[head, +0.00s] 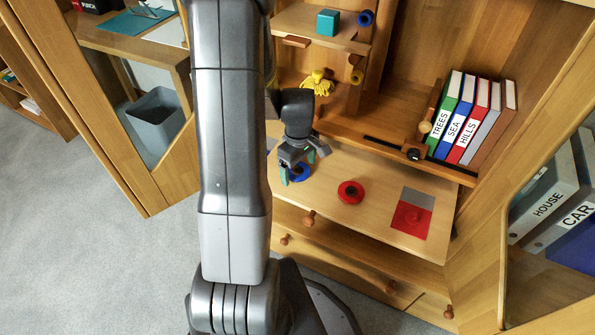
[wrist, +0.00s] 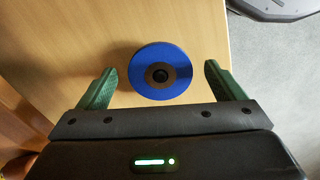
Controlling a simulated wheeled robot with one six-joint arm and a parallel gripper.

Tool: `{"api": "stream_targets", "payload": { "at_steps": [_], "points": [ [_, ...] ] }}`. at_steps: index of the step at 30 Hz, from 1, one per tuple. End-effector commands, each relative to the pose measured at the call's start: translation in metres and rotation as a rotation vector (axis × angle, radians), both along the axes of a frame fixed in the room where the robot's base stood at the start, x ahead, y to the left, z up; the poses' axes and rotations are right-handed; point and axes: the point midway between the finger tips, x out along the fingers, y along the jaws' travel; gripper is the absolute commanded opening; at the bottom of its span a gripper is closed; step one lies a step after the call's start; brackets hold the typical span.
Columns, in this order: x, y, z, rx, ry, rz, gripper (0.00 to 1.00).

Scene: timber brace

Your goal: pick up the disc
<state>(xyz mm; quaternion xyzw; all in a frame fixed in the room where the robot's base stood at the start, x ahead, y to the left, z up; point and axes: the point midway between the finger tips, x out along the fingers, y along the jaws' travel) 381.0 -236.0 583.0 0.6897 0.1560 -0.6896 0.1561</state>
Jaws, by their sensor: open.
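A blue disc (wrist: 160,57) with a brown ring and a black centre lies on the wooden desk surface. In the head view the blue disc (head: 304,175) is partly hidden behind my gripper (head: 303,165). My gripper is open, pointing down over it. In the wrist view the disc lies between the two green fingertips, with a clear gap on each side, and nothing is held. A red disc (head: 345,187) with a dark centre lies on the same surface, to the right of the blue one.
Upright binders (head: 467,125) stand behind. A shelf above holds a teal cube (head: 328,22). A yellow object (head: 318,83) is behind my gripper. The desk between the discs is clear.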

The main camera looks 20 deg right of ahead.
Motion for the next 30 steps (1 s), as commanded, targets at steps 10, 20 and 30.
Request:
{"api": "stream_targets", "payload": {
  "at_steps": [10,20,30],
  "points": [
    [-0.0001,0.0,-0.0027,0.0,0.0,0.0,0.89],
    [-0.0001,0.0,-0.0026,0.0,0.0,0.0,0.42],
    [0.0,-0.0001,0.0036,0.0,0.0,0.0,0.41]
  ]
}}
